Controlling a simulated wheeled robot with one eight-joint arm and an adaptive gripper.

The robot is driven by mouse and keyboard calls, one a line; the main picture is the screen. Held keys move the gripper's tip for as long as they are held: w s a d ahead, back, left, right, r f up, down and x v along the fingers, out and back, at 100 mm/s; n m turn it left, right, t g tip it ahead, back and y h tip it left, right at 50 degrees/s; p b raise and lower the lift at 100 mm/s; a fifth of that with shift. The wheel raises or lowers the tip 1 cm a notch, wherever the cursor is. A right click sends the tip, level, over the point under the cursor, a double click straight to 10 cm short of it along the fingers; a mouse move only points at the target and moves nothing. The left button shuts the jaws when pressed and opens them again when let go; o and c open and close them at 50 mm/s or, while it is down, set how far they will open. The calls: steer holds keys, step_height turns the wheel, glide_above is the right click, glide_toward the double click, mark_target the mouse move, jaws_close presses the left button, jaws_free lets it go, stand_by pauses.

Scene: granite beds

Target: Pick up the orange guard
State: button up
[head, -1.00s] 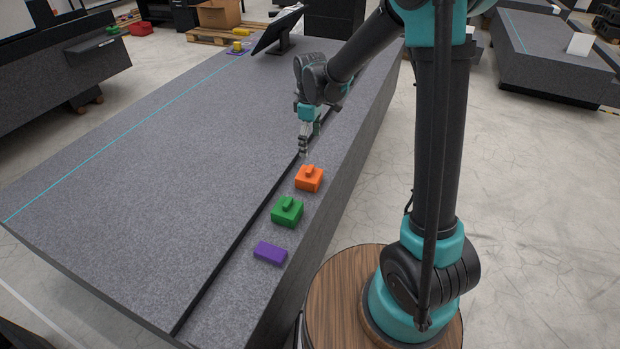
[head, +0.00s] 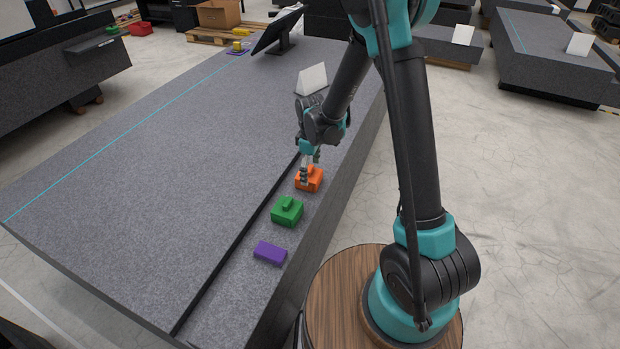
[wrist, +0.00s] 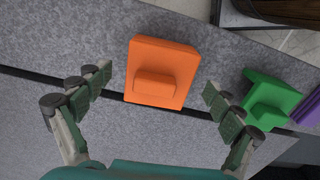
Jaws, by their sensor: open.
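The orange guard (head: 315,180) is a block with a raised bar on top. It sits on the granite bed between the dark slot and the bed's right edge. In the wrist view the orange guard (wrist: 162,72) lies between and a little beyond the open fingers. My gripper (head: 309,172) is over it in the head view and hides part of it. My gripper (wrist: 160,98) is open and empty in the wrist view, with a finger on each side of the guard. I cannot tell how far above the bed the fingertips are.
A green guard (head: 287,212) and a purple block (head: 270,252) stand in line nearer the front. The green guard (wrist: 268,98) is close to the right finger in the wrist view. A white card (head: 312,79) and a dark screen (head: 277,33) stand farther back. The bed's left side is clear.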

steer(key=shift+c, duration=0.5)
steer(key=c, duration=0.9)
steer(key=shift+r, duration=0.1)
